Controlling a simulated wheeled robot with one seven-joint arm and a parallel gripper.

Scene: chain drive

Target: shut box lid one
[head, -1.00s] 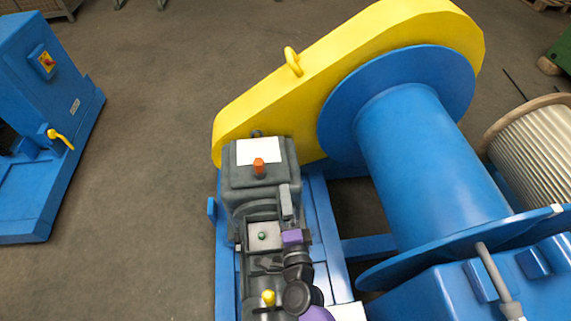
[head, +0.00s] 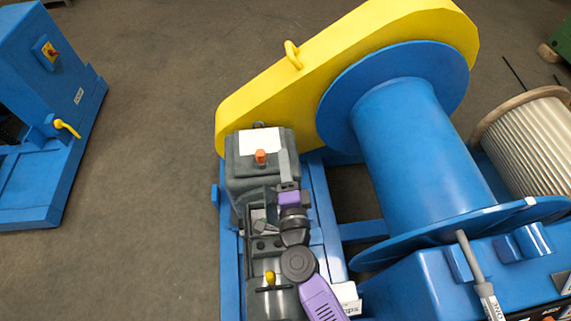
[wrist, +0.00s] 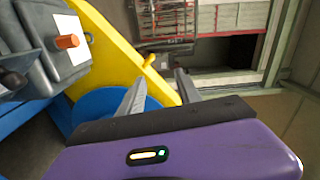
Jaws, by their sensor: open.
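A small dark grey box (head: 258,241) sits on the motor, just below the gearbox in the head view. A lighter grey tilted piece shows at its opening; I cannot tell clearly whether this is the lid or the inside. My gripper (head: 285,163) is above and to the right of the box, over the gearbox's right edge. In the wrist view my gripper (wrist: 158,88) has its two grey fingers apart, with nothing between them. The box does not show clearly in the wrist view.
The gearbox (head: 240,170) carries an orange cap (head: 260,156). Behind it rises the yellow chain guard (head: 340,65), beside the blue drum (head: 415,145). A yellow knob (head: 270,277) stands on the motor. Open floor (head: 150,150) lies left, before a blue cabinet (head: 35,110).

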